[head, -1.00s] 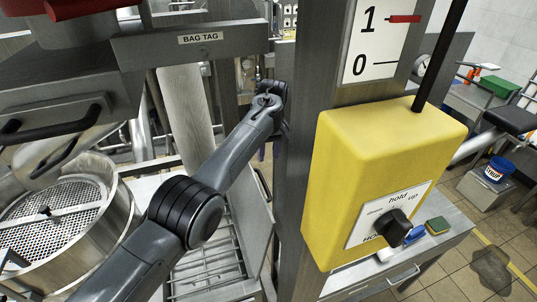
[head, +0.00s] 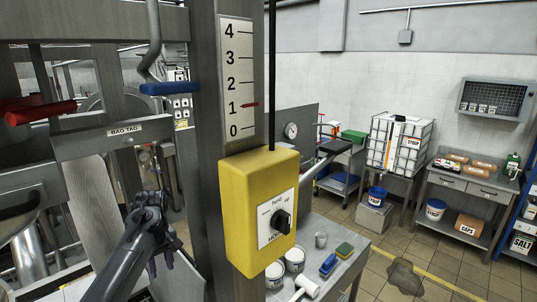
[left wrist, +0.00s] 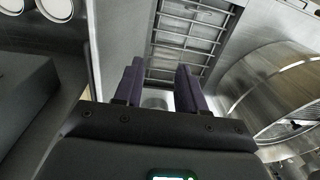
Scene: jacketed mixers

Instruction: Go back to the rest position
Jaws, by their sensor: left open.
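My left arm comes in from the lower left in the head view. My right gripper is in neither view.
A yellow control box (head: 258,212) with a black knob (head: 281,222) is on the steel column (head: 207,110), close right of my left arm. A bag tag bar (head: 125,132) crosses behind the arm.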

